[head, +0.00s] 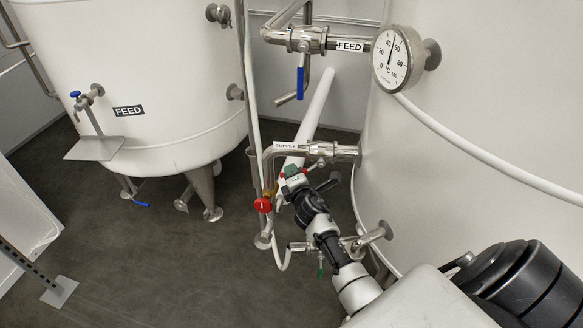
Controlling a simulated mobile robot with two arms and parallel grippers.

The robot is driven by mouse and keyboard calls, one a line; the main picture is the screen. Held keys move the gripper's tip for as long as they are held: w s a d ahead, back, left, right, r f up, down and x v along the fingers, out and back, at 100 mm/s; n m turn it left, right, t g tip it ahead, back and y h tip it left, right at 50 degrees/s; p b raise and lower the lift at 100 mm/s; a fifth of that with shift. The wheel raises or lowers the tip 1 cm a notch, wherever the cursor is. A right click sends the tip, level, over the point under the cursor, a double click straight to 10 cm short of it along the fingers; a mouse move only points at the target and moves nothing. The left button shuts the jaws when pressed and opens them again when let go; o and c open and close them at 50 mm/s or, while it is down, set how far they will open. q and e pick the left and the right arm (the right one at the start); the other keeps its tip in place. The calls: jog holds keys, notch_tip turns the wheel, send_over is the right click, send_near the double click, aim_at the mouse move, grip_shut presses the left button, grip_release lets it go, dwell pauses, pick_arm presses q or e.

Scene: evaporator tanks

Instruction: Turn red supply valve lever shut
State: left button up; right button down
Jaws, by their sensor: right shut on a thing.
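The lever's exact angle cannot be told. A round red knob (263,205) with a yellowish part behind it stands just left of the gripper. My left gripper is not in view.
A feed valve with a hanging blue lever (300,82) and a dial thermometer (390,59) are above. A green-handled valve (320,270) hangs below my right arm. The left tank (150,70) stands across open dark floor (170,260). Thin pipes run close around the gripper.

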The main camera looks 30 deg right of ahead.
jog(key=s+d+f+n+g+h+p, duration=0.3)
jog(key=s+d+f+n+g+p, duration=0.2)
jog(key=n+p, duration=0.3)
jog(key=shift+d+f+n+p, duration=0.4)
jog(key=shift+d+f+n, duration=0.15)
jog(key=shift+n, duration=0.75)
jog(key=shift+s+g, duration=0.15)
jog(key=shift+g, duration=0.15)
jog(key=c, duration=1.1)
grip_release()
jog(key=shift+d, duration=0.1)
jog(key=shift+r, duration=0.1)
